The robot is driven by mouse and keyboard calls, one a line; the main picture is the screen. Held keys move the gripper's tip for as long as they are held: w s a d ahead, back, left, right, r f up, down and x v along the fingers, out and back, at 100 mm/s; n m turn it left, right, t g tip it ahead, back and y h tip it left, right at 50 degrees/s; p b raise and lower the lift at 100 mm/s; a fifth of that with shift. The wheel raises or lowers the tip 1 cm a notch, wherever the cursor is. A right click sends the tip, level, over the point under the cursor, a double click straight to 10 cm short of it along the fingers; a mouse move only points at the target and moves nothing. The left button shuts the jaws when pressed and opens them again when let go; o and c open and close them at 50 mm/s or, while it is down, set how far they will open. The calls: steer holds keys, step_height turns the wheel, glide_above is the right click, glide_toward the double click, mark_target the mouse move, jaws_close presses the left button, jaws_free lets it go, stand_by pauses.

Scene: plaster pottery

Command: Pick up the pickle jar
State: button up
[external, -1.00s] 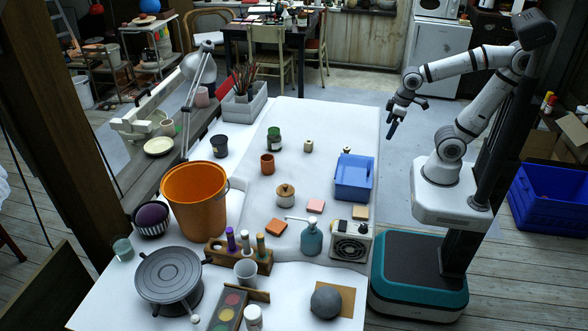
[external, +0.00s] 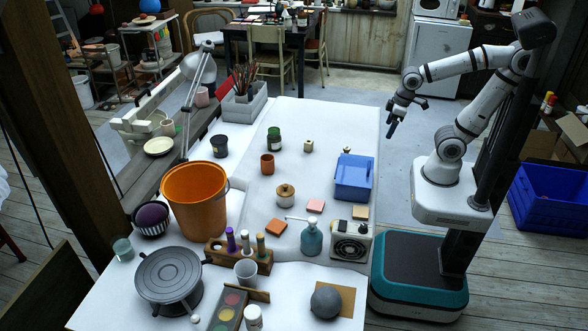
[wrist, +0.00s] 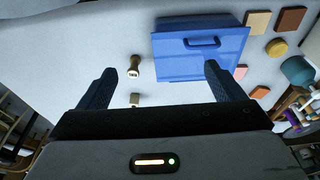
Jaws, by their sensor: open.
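A dark green jar (external: 274,139) with a dark lid, which looks like the pickle jar, stands upright on the far half of the white table in the external view. I cannot make it out for sure in the wrist view. My gripper (external: 407,120) hangs in the air off the table's right edge, well to the right of the jar and apart from it. In the wrist view my gripper (wrist: 159,70) has its two dark fingers wide apart, with nothing held between them.
A blue box (external: 354,178) stands at the table's right edge, near my arm. A small cream pot (external: 308,146) and a terracotta cup (external: 267,164) stand near the jar. A black pot (external: 220,146) is to its left. The table's far end is clear.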

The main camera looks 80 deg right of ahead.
steer(key=n+t+p, duration=0.1)
steer(key=t+p, duration=0.1)
glide_above(273, 135)
steer(key=s+d, duration=0.2)
steer(key=d, duration=0.2)
steer(key=f, duration=1.1)
steer(key=shift+a+f, duration=0.15)
steer(key=shift+a, duration=0.1)
steer(key=shift+w+d+f, duration=0.1)
steer(key=shift+w+f, duration=0.3)
steer(key=shift+f, duration=0.2)
steer(key=x, duration=0.2)
steer(key=p+x, duration=0.1)
steer(key=x, duration=0.1)
steer(key=p+x, duration=0.1)
steer(key=x, duration=0.2)
steer(key=shift+s+a+f, duration=0.1)
steer(key=shift+s+a, duration=0.1)
steer(key=shift+a, duration=0.2)
